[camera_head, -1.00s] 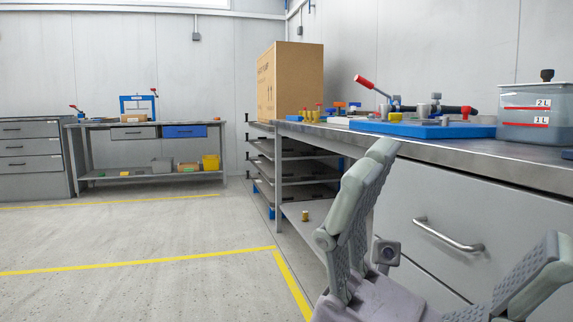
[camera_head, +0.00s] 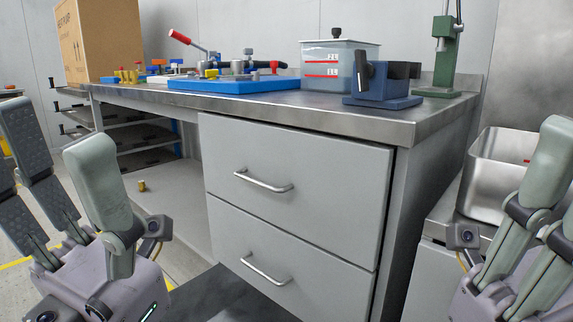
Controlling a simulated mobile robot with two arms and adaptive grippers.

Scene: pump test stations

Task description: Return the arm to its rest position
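My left gripper (camera_head: 62,180) is at the lower left in the head view, in front of the workbench. Its fingers point up and stand wide apart, with nothing between them. My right gripper (camera_head: 535,215) is at the lower right edge, beside the bench's right end. Its fingers point up; part of it is cut off by the frame, and I cannot tell how far apart they are. I see no object held in it. Both grippers are apart from the bench.
The steel workbench (camera_head: 330,112) has two closed drawers (camera_head: 300,180). On it are a blue pump plate (camera_head: 225,84), a water tank (camera_head: 335,72), a blue vise (camera_head: 378,88) and a green stand (camera_head: 443,60). A cardboard box (camera_head: 108,40) is at left. A steel basin (camera_head: 490,165) stands right.

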